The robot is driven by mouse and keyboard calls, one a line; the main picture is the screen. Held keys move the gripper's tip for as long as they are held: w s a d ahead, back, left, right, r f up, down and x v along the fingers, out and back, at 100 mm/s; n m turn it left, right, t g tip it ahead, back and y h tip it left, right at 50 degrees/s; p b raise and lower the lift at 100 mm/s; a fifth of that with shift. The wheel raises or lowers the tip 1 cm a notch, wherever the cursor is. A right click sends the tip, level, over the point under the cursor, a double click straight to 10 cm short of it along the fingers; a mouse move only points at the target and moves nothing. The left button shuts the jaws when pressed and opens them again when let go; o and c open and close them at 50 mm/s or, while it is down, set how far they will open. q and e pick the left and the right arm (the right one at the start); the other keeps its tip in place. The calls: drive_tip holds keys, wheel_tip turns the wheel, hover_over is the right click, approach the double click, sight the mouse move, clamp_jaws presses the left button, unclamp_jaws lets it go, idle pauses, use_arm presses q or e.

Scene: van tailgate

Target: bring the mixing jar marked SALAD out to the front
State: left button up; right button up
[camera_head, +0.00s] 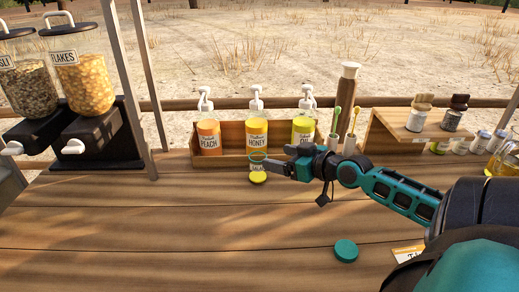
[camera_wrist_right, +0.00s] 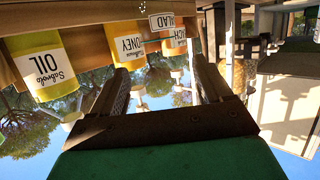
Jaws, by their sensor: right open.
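A small clear jar with a green rim and a white label (camera_head: 258,167) stands in front of the honey bottle in the head view. In the right wrist view its SALAD label (camera_wrist_right: 165,22) shows upside down near the top. A yellow disc (camera_head: 258,178) shows at the jar's front; I cannot tell whether it is part of the jar or apart. My right gripper (camera_head: 280,169) is open just right of the jar, fingers pointing left at it. Whether a finger touches it is unclear. My left gripper is not in view.
A wooden box (camera_head: 230,162) holds PEACH (camera_head: 208,138), HONEY (camera_head: 257,133) and OIL (camera_head: 303,131) pump bottles behind the jar. Dispensers (camera_head: 85,85) stand left, a small shelf (camera_head: 385,123) right. A teal disc (camera_head: 345,250) and a card (camera_head: 408,252) lie front right. The front left table is clear.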

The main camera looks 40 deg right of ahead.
sight(253, 152)
drive_tip(key=shift+b+x, duration=0.4)
drive_tip(key=shift+x, duration=5.05)
drive_tip(key=shift+f, duration=0.1)
drive_tip(key=shift+c, duration=0.3)
drive_tip(key=c, duration=1)
drive_tip(key=s+a+p, duration=0.1)
drive_tip(key=s+p, duration=0.1)
drive_tip(key=shift+a+r+p, duration=0.2)
drive_tip(key=shift+a+p, duration=0.1)
drive_tip(key=shift+a, duration=0.05)
drive_tip(key=shift+c, duration=0.4)
drive_tip(key=shift+s+a+f, duration=0.15)
drive_tip(key=shift+s+a, duration=0.1)
drive_tip(key=shift+s, duration=0.05)
drive_tip(key=shift+s+a+f, duration=0.1)
drive_tip(key=shift+s+a, duration=0.4)
drive_tip(key=shift+s, duration=0.1)
drive_tip(key=shift+s+a, duration=1.65)
drive_tip(key=shift+s, duration=0.35)
drive_tip(key=shift+s+a, duration=1.7)
drive_tip(key=shift+s, duration=0.3)
drive_tip(key=shift+s+a, duration=1.65)
drive_tip(key=shift+s, duration=0.35)
drive_tip(key=o, duration=1.2)
